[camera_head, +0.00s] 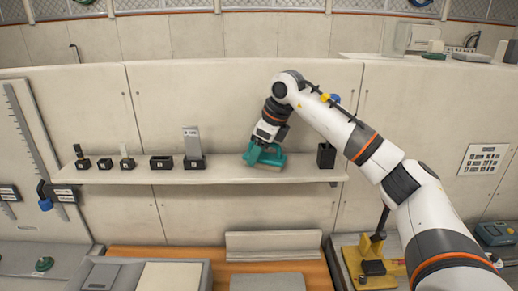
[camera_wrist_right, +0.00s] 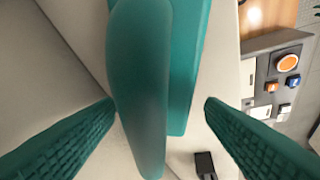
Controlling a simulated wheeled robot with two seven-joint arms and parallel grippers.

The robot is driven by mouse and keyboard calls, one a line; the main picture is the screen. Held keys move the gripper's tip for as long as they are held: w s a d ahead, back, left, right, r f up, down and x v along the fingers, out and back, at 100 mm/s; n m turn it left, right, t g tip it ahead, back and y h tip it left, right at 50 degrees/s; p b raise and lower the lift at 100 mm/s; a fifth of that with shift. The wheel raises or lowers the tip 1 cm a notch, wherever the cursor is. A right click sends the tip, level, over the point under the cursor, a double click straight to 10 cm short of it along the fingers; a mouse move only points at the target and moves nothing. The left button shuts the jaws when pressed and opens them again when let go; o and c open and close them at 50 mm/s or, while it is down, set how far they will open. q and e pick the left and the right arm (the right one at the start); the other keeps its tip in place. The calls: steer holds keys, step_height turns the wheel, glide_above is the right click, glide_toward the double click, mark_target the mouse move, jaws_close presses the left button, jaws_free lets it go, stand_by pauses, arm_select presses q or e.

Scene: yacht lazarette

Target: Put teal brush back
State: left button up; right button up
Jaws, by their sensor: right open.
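The teal brush (camera_head: 272,157) rests on the wall shelf (camera_head: 230,174), right of the middle, with a pale strip under its teal body. In the right wrist view the teal brush (camera_wrist_right: 140,85) fills the middle, its rounded handle over a flatter teal base. My right gripper (camera_head: 255,152) is at the brush. Its ribbed teal fingers show in the right wrist view (camera_wrist_right: 160,104), open, one on each side of the handle. The left finger's tip looks very near the handle; I cannot tell if it touches. My left gripper is out of view.
Several small black holders (camera_head: 105,163) stand along the shelf's left half, and a grey upright piece stands in one black block (camera_head: 194,163). A taller black holder (camera_head: 326,155) is near the shelf's right end. Below are a grey bench block (camera_head: 272,242) and a yellow device (camera_head: 372,262).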

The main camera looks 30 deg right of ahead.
mark_target(275, 160)
steer(key=b+v, duration=0.2)
steer(key=v, duration=1)
steer(key=shift+b, duration=0.3)
